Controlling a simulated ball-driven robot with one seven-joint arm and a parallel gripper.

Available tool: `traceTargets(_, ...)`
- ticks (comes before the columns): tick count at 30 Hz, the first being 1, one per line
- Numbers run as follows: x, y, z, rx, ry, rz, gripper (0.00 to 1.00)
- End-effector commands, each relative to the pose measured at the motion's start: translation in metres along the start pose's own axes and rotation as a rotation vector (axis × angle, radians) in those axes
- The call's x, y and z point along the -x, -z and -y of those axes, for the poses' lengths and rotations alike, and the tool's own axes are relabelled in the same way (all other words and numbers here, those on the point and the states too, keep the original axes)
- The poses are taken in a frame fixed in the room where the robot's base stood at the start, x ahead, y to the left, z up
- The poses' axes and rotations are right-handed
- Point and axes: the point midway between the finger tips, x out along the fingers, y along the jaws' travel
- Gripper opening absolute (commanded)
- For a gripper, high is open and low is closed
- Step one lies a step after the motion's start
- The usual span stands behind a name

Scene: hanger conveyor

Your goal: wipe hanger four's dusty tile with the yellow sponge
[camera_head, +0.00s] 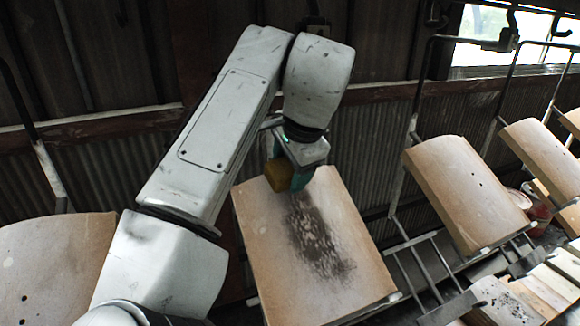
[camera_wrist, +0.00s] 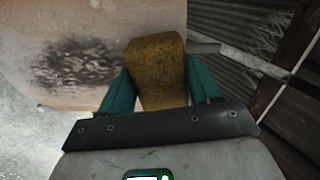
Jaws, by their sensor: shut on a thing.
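The dusty tile (camera_head: 265,240) is a tan, curved slab on a hanger in the middle of the head view, tilted. A dark dust patch (camera_head: 318,240) runs down its middle from near the upper edge. My gripper (camera_head: 290,178) is at the tile's upper edge, shut on the yellow sponge (camera_head: 277,175). In the wrist view the sponge (camera_wrist: 158,68) sits between the teal fingers, over the tile's edge region and to the right of the dust patch (camera_wrist: 75,65). I cannot tell whether the sponge touches the tile. No hanger number is readable.
Other tiles hang to the right (camera_head: 465,190) and at the left (camera_head: 50,265). Thin metal hanger frames (camera_head: 405,160) stand between them. A corrugated wall (camera_head: 365,150) is behind. A stack of pale slabs (camera_head: 540,290) lies at the lower right.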

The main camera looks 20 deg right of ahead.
Motion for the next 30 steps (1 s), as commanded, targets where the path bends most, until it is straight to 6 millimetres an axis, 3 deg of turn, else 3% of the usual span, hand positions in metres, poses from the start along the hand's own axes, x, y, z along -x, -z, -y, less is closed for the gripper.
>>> traceTargets(30, -0.017, 0.0, 0.0, 0.0, -0.001, 0.0, 0.38)
